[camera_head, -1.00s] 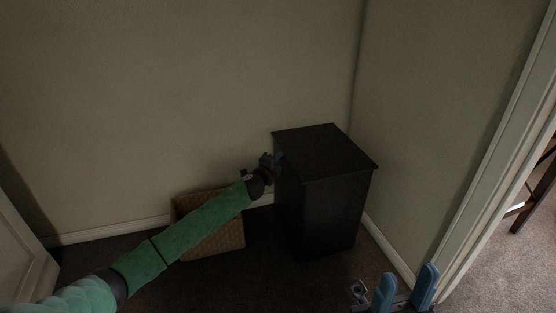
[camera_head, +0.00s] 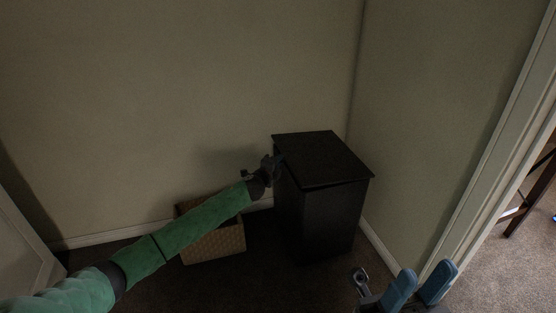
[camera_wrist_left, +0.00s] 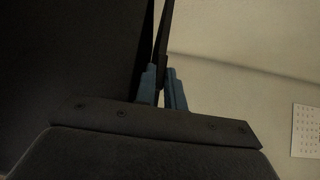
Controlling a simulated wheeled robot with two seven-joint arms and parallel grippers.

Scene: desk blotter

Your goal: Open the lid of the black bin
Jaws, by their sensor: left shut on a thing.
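The black bin (camera_head: 325,220) stands upright in the corner, with its dark flat lid (camera_head: 325,157) on top. My left gripper (camera_head: 279,160) is at the left edge of the lid, shut on it. In the left wrist view, the blue fingers (camera_wrist_left: 162,88) sit on both sides of the lid's thin dark edge (camera_wrist_left: 163,35). A narrow light gap shows there between the lid and the large dark bin body (camera_wrist_left: 75,60), so the lid looks slightly raised. My right gripper (camera_head: 422,284) is at the lower right, its blue fingers apart and empty, away from the bin.
A woven basket (camera_head: 218,243) stands on the floor left of the bin, partly behind my left arm. Walls rise behind and right of the bin. A door frame (camera_head: 500,140) is at the right, with dark wooden furniture (camera_head: 530,200) beyond it.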

